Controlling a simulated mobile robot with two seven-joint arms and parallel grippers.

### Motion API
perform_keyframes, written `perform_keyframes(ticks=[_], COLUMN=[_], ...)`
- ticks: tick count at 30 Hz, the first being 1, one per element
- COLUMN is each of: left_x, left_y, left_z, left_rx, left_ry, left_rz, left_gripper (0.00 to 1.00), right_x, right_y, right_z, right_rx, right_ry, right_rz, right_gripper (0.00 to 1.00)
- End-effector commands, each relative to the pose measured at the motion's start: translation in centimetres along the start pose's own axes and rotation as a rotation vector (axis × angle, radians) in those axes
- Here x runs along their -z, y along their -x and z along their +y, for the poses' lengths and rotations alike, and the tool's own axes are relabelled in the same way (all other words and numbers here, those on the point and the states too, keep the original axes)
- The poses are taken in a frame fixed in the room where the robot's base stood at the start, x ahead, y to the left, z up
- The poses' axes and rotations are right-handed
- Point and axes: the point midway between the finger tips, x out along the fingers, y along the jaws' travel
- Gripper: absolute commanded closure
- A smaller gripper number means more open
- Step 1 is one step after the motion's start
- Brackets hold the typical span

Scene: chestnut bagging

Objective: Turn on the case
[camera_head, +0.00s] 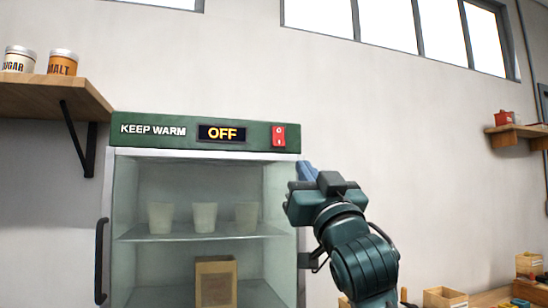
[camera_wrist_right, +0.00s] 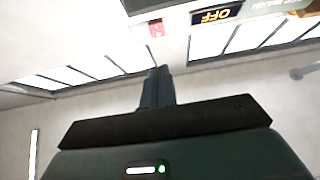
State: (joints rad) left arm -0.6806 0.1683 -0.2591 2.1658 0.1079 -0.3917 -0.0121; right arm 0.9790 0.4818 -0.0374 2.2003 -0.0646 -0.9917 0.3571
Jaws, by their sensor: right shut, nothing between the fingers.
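The case (camera_head: 112,220) is a green-topped warming cabinet with a glass front and the words KEEP WARM. Its display (camera_head: 222,133) reads OFF. A red rocker switch (camera_head: 279,136) sits at the right end of the top panel. My right gripper (camera_head: 306,170) is below and to the right of the switch, beside the cabinet's upper right edge, apart from the switch. Its fingers are shut and empty. In the right wrist view the shut fingers (camera_wrist_right: 157,86) point up toward the switch (camera_wrist_right: 156,28), and the OFF display (camera_wrist_right: 216,14) is upside down. My left gripper is not in view.
Several pale cups (camera_head: 204,217) stand on the case's shelf, with a brown paper bag (camera_head: 215,282) below. A black handle (camera_head: 101,262) is on the left of the door. A wooden shelf (camera_head: 50,97) with two cans is at left. Wooden boxes (camera_head: 445,298) stand at lower right.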

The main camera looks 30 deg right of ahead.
Motion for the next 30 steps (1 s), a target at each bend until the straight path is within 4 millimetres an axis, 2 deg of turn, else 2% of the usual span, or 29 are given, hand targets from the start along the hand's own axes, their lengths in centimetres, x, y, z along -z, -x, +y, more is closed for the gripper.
perform_keyframes(ticks=[3,11,16,20,30], left_x=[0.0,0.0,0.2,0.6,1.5], left_y=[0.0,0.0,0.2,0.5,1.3], left_z=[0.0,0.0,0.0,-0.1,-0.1], left_rx=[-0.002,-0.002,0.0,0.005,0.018], left_ry=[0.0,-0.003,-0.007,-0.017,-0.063], left_rz=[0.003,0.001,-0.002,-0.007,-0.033], left_gripper=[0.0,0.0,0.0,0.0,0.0], right_x=[0.7,0.7,0.8,0.9,1.1], right_y=[0.1,0.0,-0.9,-3.0,-10.2], right_z=[0.3,0.2,0.2,0.3,0.3], right_rx=[-0.007,-0.006,-0.006,-0.006,-0.007], right_ry=[-0.004,-0.004,-0.003,-0.003,-0.003], right_rz=[0.013,0.012,0.011,0.009,0.01], right_gripper=[1.0,1.0,1.0,1.0,1.0])
